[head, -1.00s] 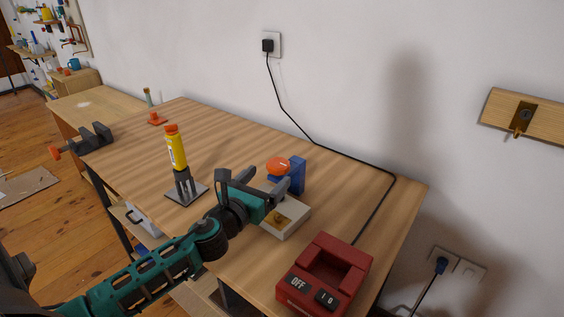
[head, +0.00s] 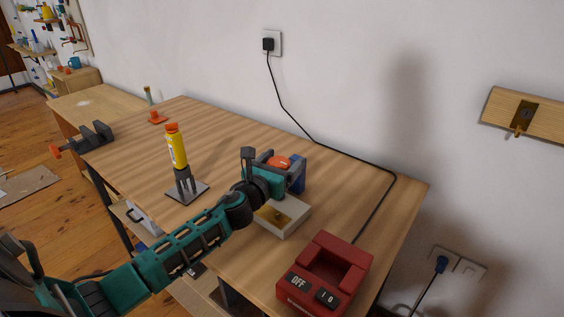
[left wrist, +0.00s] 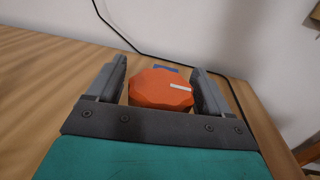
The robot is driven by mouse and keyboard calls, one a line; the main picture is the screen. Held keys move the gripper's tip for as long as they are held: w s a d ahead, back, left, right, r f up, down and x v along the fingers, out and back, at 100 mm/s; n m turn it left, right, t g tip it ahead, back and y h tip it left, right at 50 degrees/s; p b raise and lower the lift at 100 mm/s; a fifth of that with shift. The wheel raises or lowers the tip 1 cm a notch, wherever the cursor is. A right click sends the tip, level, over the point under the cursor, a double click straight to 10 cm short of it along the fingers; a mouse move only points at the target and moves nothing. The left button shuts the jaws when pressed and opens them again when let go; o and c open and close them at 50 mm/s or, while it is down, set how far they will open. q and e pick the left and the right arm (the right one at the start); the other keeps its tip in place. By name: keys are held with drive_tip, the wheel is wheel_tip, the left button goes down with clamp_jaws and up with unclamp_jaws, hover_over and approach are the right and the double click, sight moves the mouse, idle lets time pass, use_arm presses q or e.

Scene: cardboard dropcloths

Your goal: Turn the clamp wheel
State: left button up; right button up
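The orange clamp wheel (head: 279,162) is mounted on the front of a blue clamp body (head: 298,178) on the workbench. In the left wrist view the faceted wheel (left wrist: 161,89) carries a pale mark on its upper right face. My left gripper (head: 286,165) is open, with one finger on each side of the wheel. Most of the blue body is hidden. My right gripper is not in view.
A beige box with a brass-coloured knob (head: 284,218) stands just below my left gripper. A red unit with switches (head: 329,273) is at the bench's front right. A yellow bottle (head: 176,148) stands in a holder to the left. A black cable runs along the back.

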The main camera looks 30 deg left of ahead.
use_arm(q)
drive_tip(key=c, duration=0.9)
drive_tip(key=shift+n+y, duration=0.4)
drive_tip(key=shift+y, duration=0.1)
